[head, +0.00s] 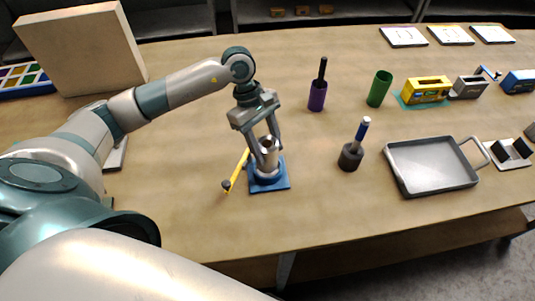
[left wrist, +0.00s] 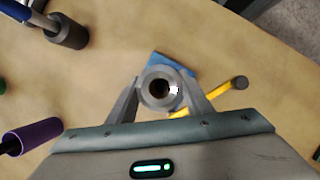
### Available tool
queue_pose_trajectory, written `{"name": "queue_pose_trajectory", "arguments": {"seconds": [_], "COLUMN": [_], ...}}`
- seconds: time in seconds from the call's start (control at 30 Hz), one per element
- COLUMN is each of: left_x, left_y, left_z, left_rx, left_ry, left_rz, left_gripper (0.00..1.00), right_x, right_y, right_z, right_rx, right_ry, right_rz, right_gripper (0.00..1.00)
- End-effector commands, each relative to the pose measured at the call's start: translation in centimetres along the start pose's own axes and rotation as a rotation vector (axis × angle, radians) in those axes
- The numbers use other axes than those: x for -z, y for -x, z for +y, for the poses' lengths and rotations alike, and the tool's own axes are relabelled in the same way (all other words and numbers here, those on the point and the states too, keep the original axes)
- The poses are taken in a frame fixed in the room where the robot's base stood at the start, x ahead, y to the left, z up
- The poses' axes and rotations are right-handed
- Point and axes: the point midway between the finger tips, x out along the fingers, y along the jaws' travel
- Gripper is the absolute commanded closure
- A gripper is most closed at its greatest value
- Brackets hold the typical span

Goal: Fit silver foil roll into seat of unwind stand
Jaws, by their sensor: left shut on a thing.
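The silver foil roll (head: 269,144) is upright between the fingers of my left gripper (head: 267,154). In the left wrist view the silver roll (left wrist: 161,88) shows end-on, with a dark hole in its middle, and a finger closes on each side. The unwind stand (head: 283,181) has a blue square base on the table, directly below the roll. The roll and fingers hide most of its seat, so I cannot tell how deep the roll sits in it. In the left wrist view a blue corner of the stand (left wrist: 172,61) shows behind the roll. My right gripper is not in view.
A yellow bar with a dark end (head: 238,171) lies close to the stand's left. A dark holder with a blue-handled tool (head: 350,158), a purple cup (head: 317,97), a green cup (head: 379,89) and a grey tray (head: 392,168) stand to the right. The front table is clear.

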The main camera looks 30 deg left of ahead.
Motion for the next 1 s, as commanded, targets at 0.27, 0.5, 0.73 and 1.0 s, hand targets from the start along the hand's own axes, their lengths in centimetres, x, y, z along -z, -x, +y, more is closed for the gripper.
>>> {"name": "queue_pose_trajectory", "arguments": {"seconds": [0.27,0.5,0.73,1.0], "left_x": [0.9,1.5,1.5,1.5], "left_y": [-2.5,-3.5,-3.7,-3.7], "left_z": [-0.1,0.0,0.0,0.0], "left_rx": [0.004,0.0,0.0,0.001], "left_ry": [0.003,0.0,0.0,0.0], "left_rz": [-0.003,0.0,0.0,0.0], "left_gripper": [0.82,0.82,0.82,0.35], "right_x": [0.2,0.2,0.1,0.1], "right_y": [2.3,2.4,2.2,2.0], "right_z": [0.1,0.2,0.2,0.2], "right_rx": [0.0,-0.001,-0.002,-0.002], "right_ry": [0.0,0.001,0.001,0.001], "right_rz": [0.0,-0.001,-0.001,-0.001], "right_gripper": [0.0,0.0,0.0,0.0]}}
